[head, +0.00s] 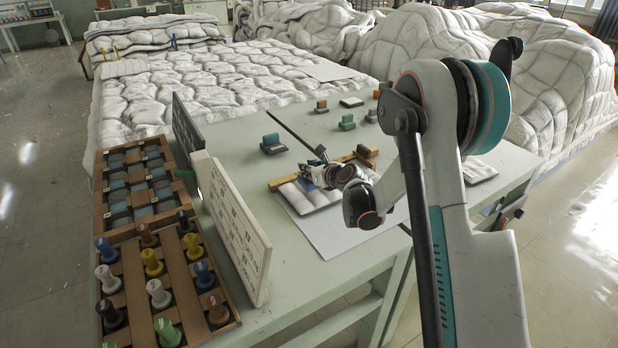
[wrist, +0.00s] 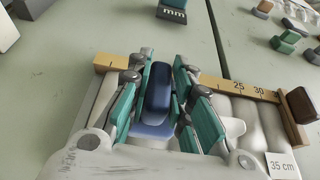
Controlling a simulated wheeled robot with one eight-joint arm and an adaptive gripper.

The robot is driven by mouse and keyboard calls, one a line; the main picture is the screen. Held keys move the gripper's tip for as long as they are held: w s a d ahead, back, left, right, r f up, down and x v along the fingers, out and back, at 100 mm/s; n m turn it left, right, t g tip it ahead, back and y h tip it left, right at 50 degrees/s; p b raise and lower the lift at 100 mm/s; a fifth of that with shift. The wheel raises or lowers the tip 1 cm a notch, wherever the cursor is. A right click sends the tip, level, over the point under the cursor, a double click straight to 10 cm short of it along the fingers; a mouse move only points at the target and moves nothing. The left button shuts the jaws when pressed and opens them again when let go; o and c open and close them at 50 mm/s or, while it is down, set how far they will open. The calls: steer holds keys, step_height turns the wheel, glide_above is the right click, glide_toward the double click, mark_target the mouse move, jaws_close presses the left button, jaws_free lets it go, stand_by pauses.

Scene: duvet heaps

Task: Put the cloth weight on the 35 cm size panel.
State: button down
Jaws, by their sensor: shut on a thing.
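My gripper (head: 318,177) has its teal fingers (wrist: 157,98) closed around a blue cloth weight (wrist: 157,90) with a dark rounded handle; its blue also shows in the head view (head: 307,172). The weight is upright over the white quilted size panel (wrist: 245,112), whose tag reads 35 cm (wrist: 281,166). The panel also shows in the head view (head: 308,198), partly covered by my arm. I cannot tell whether the weight's base touches the panel. A wooden ruler (wrist: 262,95) lies across the panel's far edge, with a dark brown block (wrist: 301,104) at its right end.
A wooden rack of coloured knobbed pieces (head: 133,292) and a white sign board (head: 236,225) stand left. Small blocks, one teal (head: 272,146) and one green (head: 347,122), sit behind. Another quilted panel (head: 478,170) lies right. Duvet heaps (head: 470,55) fill the back.

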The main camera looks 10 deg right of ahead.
steer(key=shift+f, duration=1.05)
steer(key=shift+f, duration=0.1)
steer(key=c, duration=1.4)
jaws_free()
steer(key=shift+c, duration=0.2)
